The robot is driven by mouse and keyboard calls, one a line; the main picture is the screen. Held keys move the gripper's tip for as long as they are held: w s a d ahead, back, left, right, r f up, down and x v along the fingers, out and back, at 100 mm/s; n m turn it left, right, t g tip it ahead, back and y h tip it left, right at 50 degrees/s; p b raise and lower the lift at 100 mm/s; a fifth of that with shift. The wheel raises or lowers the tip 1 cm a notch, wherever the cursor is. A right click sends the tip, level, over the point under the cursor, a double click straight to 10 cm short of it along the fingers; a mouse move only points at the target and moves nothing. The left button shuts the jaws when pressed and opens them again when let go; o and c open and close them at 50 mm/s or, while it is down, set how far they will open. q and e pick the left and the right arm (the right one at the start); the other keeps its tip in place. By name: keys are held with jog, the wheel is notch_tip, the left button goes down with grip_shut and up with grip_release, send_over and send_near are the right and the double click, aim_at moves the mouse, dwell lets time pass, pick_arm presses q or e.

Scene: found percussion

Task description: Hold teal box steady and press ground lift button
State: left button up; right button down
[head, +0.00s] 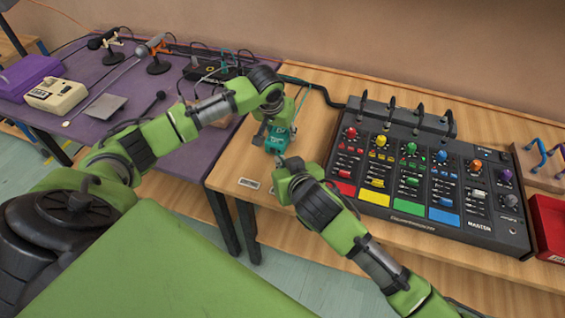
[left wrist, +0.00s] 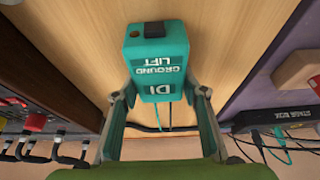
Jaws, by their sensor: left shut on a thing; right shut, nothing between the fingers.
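The teal box (head: 277,142) sits on the wooden table near its left end. In the left wrist view the teal box (left wrist: 158,72) reads "DI GROUND LIFT" and has a black button (left wrist: 154,28) at its far end, with a small orange dot beside it. My left gripper (head: 272,128) is shut on the teal box, one finger on each side; the fingers also show in the left wrist view (left wrist: 161,98). My right gripper (head: 281,161) is shut and empty, close to the near end of the box. Whether it touches the button cannot be told; the right gripper does not show in the left wrist view.
A black mixer (head: 425,175) with coloured knobs and pads stands right of the box. A red bin (head: 549,225) is at the far right. The purple table (head: 95,85) on the left holds microphones and a beige box (head: 56,95). Cables run behind the teal box.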

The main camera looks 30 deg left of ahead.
aim_at(275, 140)
dwell(0.3)
pick_arm(q)
jog(key=o, duration=1.4)
jog(key=shift+r, duration=0.15)
jog(key=v, duration=1.1)
jog(key=shift+s+r, duration=0.3)
jog(key=shift+r, duration=0.05)
